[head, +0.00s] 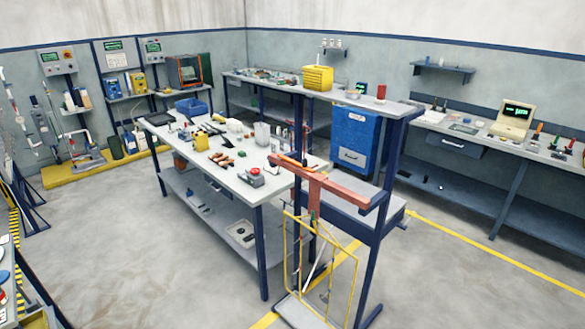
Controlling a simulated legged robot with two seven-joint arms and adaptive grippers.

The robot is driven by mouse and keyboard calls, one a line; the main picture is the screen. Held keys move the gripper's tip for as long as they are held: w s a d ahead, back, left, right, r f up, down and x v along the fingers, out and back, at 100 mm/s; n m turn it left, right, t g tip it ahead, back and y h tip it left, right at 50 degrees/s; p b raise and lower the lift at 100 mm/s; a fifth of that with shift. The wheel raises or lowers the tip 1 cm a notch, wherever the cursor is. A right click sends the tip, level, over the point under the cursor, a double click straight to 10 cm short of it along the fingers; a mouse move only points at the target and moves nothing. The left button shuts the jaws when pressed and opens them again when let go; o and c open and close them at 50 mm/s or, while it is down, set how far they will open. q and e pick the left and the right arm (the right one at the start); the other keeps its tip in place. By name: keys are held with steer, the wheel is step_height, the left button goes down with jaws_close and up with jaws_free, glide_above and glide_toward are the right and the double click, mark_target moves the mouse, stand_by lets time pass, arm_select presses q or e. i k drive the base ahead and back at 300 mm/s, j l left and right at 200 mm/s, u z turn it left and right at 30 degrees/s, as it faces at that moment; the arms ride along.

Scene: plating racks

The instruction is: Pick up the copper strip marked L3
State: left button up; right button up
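I cannot make out a strip marked L3; no such label is readable at this size. A copper-coloured bar (345,191) runs across the front of the workbench end, with a wider plate hanging down from its middle. Below it hangs a yellow wire rack (291,255), with thin pale strip-like pieces inside that are too small to identify. Neither of my grippers shows in the head view.
A white-topped workbench (225,180) with several small tools stands in the middle. A blue cabinet (352,140) and a yellow drawer box (317,79) are behind it. A desk with a beige computer (513,120) lines the right wall. The floor at front left is open.

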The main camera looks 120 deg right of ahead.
mark_target(217, 155)
steer(key=z, duration=2.4)
